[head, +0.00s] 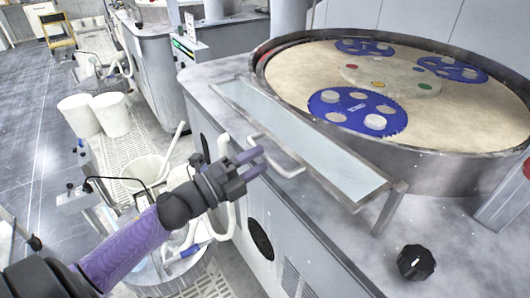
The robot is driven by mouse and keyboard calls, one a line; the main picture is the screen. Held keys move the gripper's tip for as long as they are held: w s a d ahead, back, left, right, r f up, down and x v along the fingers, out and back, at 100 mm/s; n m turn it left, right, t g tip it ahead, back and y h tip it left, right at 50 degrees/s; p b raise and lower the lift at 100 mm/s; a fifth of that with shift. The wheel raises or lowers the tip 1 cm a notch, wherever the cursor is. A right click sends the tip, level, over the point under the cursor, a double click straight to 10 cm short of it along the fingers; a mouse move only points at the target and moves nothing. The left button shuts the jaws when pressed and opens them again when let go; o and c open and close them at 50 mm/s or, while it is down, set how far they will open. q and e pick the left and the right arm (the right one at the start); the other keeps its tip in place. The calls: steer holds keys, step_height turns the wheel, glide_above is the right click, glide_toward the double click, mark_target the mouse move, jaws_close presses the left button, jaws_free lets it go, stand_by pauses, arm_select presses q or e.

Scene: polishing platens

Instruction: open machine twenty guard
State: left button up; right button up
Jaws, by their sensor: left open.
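The machine guard is a long, clear, pale panel (300,140) in a metal frame. It runs along the front of the round polishing platen (290,75). A light bar handle (287,170) sticks out from the panel's near side. My left gripper (260,162) is open and empty, with its two fingers pointing at the handle from the left. The fingertips look close to the handle, but I cannot tell whether they touch it. No machine number is readable. My right gripper is out of view.
Blue toothed carriers (357,110) with pale discs lie on the platen. A black knob (416,262) sits on the worktop at the lower right. White buckets (110,113) and hoses stand left of the machine. A yellow step stool (57,30) is far back.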

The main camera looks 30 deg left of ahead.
arm_select(q)
steer(key=shift+x, duration=1.3)
jaws_close()
stand_by(0.4)
